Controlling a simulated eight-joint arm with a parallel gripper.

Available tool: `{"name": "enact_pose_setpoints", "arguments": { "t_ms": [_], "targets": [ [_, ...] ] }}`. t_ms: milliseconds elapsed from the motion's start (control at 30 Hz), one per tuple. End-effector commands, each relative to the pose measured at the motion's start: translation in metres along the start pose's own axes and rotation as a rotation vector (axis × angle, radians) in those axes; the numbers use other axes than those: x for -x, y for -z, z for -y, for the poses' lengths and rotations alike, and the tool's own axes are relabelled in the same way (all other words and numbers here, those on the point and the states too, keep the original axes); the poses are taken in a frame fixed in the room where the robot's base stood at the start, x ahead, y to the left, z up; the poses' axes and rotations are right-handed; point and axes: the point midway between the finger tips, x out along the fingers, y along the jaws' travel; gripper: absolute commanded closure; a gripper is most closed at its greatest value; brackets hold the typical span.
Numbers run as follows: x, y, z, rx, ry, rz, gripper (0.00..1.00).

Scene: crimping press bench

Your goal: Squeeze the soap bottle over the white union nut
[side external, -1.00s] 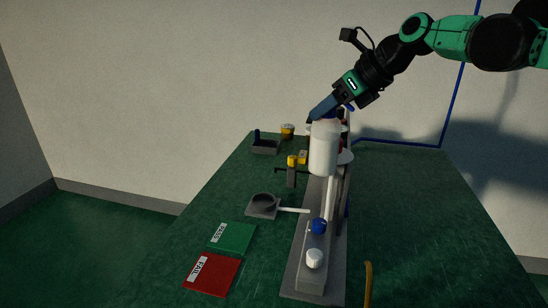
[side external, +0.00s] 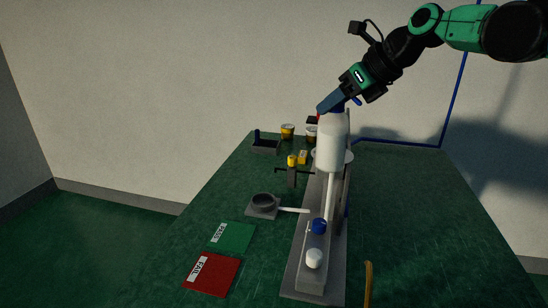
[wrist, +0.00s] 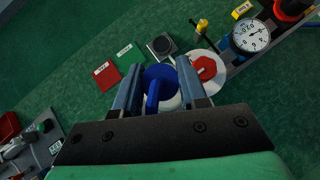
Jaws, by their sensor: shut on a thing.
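The soap bottle (side external: 331,145) is white with a blue top, and hangs upright in my gripper (side external: 334,108), above the far part of the grey fixture. In the wrist view my gripper (wrist: 160,80) has its two fingers on either side of the bottle's blue top (wrist: 157,82). A little of the white body shows below. The white union nut (side external: 314,258) appears to be the small white round piece at the near end of the fixture. It is well in front of and below the bottle. I cannot make it out in the wrist view.
The long grey fixture (side external: 296,280) carries a blue fitting (side external: 318,227). A dark round dish (side external: 263,201), a green PASS card (side external: 232,236) and a red FAIL card (side external: 211,274) lie to its left. A pressure gauge (wrist: 250,36) and red handwheel (wrist: 206,69) show in the wrist view.

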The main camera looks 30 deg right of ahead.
Motion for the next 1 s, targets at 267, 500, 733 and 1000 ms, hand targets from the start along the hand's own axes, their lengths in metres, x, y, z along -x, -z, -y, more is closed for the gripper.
{"name": "enact_pose_setpoints", "arguments": {
  "t_ms": [267, 500, 733, 1000],
  "targets": [
    [-0.012, 0.001, -0.010, 0.032, -0.032, -0.002, 1.00],
    [-0.069, 0.021, -0.068, 0.205, -0.209, -0.005, 1.00],
    [-0.100, 0.047, -0.118, 0.342, -0.346, 0.003, 1.00],
    [-0.111, 0.061, -0.127, 0.369, -0.373, 0.094, 1.00]
  ]
}}
